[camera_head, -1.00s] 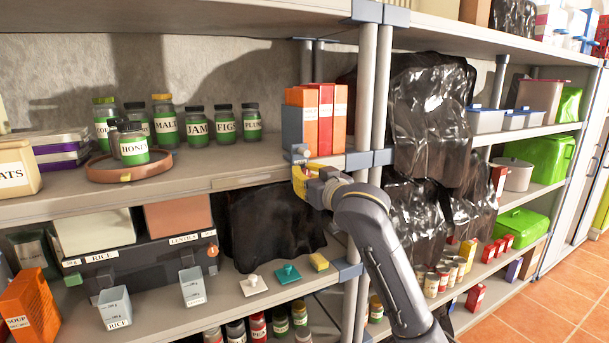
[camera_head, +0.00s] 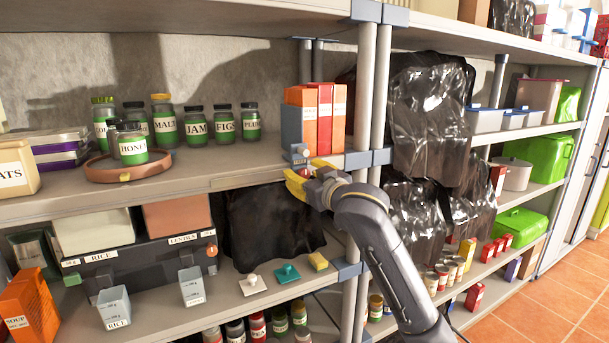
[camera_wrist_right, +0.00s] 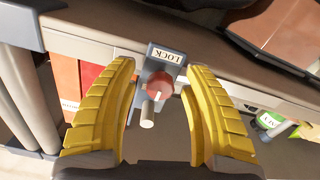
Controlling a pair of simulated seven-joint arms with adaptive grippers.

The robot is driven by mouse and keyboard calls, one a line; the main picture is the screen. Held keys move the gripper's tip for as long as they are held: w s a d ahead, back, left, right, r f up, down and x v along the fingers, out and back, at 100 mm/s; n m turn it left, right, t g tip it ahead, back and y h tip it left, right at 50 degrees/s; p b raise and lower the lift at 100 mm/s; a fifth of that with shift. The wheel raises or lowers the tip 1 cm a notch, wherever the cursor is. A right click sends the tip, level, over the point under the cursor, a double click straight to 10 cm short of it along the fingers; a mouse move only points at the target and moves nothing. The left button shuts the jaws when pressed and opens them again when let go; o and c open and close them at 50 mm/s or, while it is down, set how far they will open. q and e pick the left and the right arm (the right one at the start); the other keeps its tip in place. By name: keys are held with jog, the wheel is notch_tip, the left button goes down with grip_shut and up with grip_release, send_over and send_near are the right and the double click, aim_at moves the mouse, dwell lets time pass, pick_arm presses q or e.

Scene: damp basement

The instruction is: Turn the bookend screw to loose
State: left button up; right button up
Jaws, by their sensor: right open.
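A blue-grey bookend (camera_head: 291,128) stands on the middle shelf, against the left side of orange and red boxes (camera_head: 325,118). In the right wrist view, its plate (camera_wrist_right: 166,54) carries an upside-down LOCK label. Below the label is a round red knob (camera_wrist_right: 160,84) with a white mark, and a short grey peg (camera_wrist_right: 148,112) stands out beside it. My right gripper (camera_head: 303,172) is at the shelf's front edge just below the bookend. Its yellow fingers (camera_wrist_right: 161,72) are open, one on each side of the knob, with visible gaps. My left gripper is not in view.
Shelf posts (camera_head: 367,90) stand close to the right of my gripper. Jars (camera_head: 224,125) and a round tray (camera_head: 100,175) are on the shelf to the left. The shelf front (camera_head: 235,178) between the tray and my gripper is clear.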

jog(key=v, duration=1.2)
